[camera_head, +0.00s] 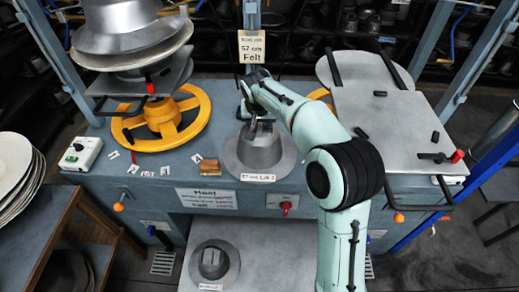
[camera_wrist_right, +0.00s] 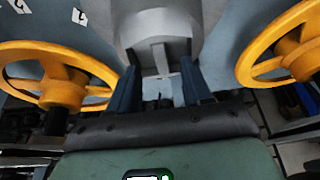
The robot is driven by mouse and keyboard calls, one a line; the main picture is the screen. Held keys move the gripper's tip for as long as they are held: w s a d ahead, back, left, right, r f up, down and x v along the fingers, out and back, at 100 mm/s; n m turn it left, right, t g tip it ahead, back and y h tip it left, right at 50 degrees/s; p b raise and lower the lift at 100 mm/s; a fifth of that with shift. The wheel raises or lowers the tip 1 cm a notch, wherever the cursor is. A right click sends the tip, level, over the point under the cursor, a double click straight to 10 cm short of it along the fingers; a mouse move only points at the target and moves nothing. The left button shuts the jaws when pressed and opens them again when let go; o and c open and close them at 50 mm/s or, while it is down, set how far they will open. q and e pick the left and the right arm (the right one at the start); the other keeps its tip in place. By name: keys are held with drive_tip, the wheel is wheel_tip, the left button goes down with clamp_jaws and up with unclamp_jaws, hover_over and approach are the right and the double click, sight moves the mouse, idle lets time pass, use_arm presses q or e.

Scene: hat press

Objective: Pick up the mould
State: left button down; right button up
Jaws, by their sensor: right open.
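A grey metal hat-shaped mould (camera_head: 249,158) with a wide brim stands on the blue-grey press bench, with a white label at its front rim. My right arm reaches over the bench from the front. Its gripper (camera_head: 263,126) is at the top of this mould, pointing down. In the right wrist view the mould (camera_wrist_right: 153,25) lies just beyond the fingers. The right gripper (camera_wrist_right: 161,82) is open there, with its two dark fingers apart on either side of the mould's narrow upper part. I cannot tell whether they touch it. My left gripper is not in view.
A similar mould (camera_head: 212,266) rests on the lower shelf. A yellow handwheel (camera_head: 190,123) and small number cards are left of the mould, beside a wooden block (camera_head: 207,167). A metal plate (camera_head: 385,115) is at the right; stacked metal forms (camera_head: 130,30) hang upper left.

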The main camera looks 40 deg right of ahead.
sight(259, 128)
drive_tip(key=x, duration=0.5)
drive_tip(key=shift+w+d+p, duration=0.2)
drive_tip(key=shift+w+p, duration=0.15)
drive_tip(key=shift+s, duration=0.1)
clamp_jaws()
drive_tip(key=shift+r, duration=0.1)
idle(0.8)
